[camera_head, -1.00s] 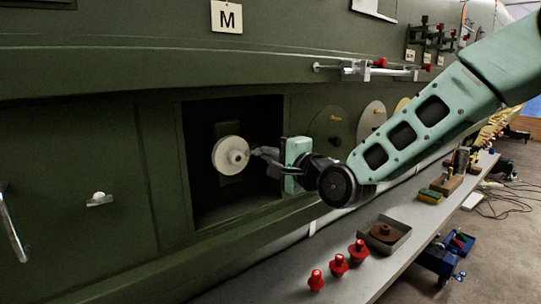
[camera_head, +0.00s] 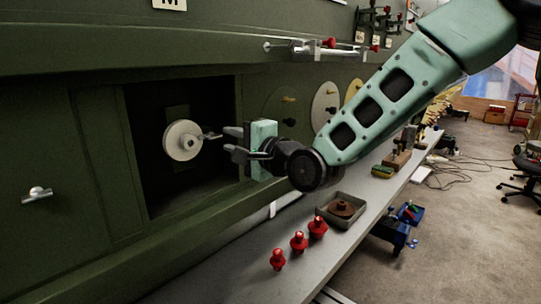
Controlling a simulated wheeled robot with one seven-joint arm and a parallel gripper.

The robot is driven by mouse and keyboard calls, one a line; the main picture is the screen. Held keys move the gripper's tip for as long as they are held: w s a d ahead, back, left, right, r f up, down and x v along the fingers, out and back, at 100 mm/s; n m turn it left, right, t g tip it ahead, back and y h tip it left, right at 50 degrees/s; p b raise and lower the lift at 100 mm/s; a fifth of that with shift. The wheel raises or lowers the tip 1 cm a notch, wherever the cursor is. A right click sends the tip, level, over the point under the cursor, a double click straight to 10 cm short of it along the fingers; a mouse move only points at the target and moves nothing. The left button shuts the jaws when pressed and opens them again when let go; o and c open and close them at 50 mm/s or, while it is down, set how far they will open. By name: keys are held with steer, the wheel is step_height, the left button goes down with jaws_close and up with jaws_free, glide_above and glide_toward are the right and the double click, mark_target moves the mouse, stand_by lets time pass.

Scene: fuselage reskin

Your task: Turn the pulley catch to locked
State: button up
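The white round pulley (camera_head: 183,141) sits inside a dark square recess in the green fuselage wall. A small grey catch lever (camera_head: 212,136) sticks out from the pulley's right side, roughly level. My gripper (camera_head: 231,143) is just right of the lever, at the recess's right edge. Its two dark fingers are apart with a gap between them, and nothing shows between them. The lever's tip looks close to the fingertips but apart from them. I cannot read a locked mark on the catch.
The recess (camera_head: 140,160) has a raised frame around it. Below, a grey bench (camera_head: 235,270) holds several red knobs (camera_head: 299,242) and a tray (camera_head: 359,209) with a brown part. Round covers (camera_head: 325,106) and a metal rail (camera_head: 310,48) are on the wall to the right.

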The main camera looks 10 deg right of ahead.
steer(key=b+v, duration=0.6)
steer(key=v, duration=0.8)
steer(key=shift+s+d, duration=0.1)
steer(key=shift+s, duration=0.05)
steer(key=s+a+f+n+g+h, duration=0.1)
steer(key=s+f+n+g+h, duration=0.25)
steer(key=f, duration=0.35)
steer(key=s+f+n+g+h, duration=0.2)
steer(key=f+n+g, duration=0.1)
steer(key=f+n, duration=0.3)
steer(key=s+f+n+g+h, duration=0.2)
steer(key=s+f+n+g, duration=0.2)
steer(key=s, duration=0.4)
steer(key=s+f+n+g+h, duration=0.2)
steer(key=s+f+n+g, duration=0.2)
steer(key=s, duration=0.5)
steer(key=shift+d+f+n, duration=0.45)
steer(key=shift+n, duration=0.3)
